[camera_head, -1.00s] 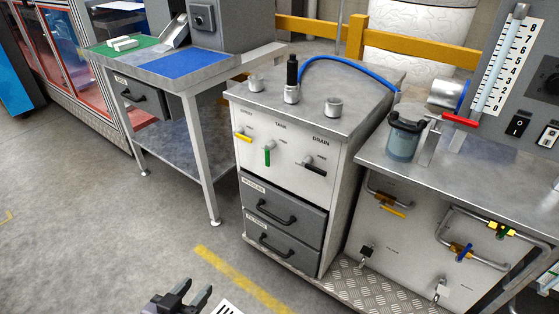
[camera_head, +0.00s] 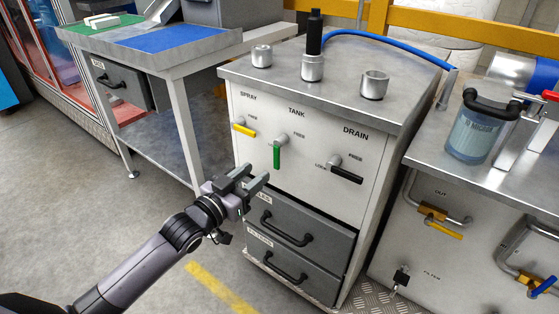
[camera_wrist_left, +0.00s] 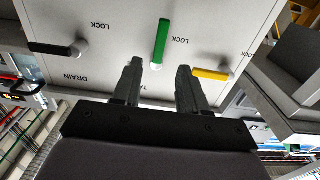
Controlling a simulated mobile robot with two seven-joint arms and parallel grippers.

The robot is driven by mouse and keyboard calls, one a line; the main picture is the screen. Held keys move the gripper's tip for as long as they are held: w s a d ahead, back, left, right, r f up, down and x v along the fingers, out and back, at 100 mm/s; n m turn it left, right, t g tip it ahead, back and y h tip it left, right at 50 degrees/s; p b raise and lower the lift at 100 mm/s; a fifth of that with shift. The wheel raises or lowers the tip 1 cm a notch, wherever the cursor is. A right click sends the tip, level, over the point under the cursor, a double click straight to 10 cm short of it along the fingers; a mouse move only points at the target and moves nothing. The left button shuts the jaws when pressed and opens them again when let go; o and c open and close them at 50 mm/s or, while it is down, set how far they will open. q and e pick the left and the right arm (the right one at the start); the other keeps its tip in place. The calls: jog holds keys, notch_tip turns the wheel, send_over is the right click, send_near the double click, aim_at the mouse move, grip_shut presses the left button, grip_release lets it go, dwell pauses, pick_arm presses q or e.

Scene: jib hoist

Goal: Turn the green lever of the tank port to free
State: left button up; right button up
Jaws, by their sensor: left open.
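The tank port's green lever (camera_head: 277,157) hangs straight down from its pivot on the cabinet's white front panel, under the word TANK. In the left wrist view, which is upside down, the green lever (camera_wrist_left: 161,42) stands upright in the picture, its free end beside a LOCK label. A FREE label is right of its pivot in the head view. My left gripper (camera_head: 258,178) is open and empty, below and in front of the lever. In the left wrist view its fingertips (camera_wrist_left: 159,68) straddle the lever's line, apart from it. My right gripper is not in view.
The yellow spray lever (camera_head: 244,130) is to the left and the black drain lever (camera_head: 346,174) to the right on the same panel. Drawers with black handles (camera_head: 286,230) are below. A steel bench (camera_head: 205,45) stands left, and a blue hose (camera_head: 385,42) runs behind the cabinet top.

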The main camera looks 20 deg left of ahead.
aim_at(275, 157)
pick_arm(q)
jog(key=shift+b+x, duration=0.85)
jog(key=shift+x, duration=2.75)
grip_shut()
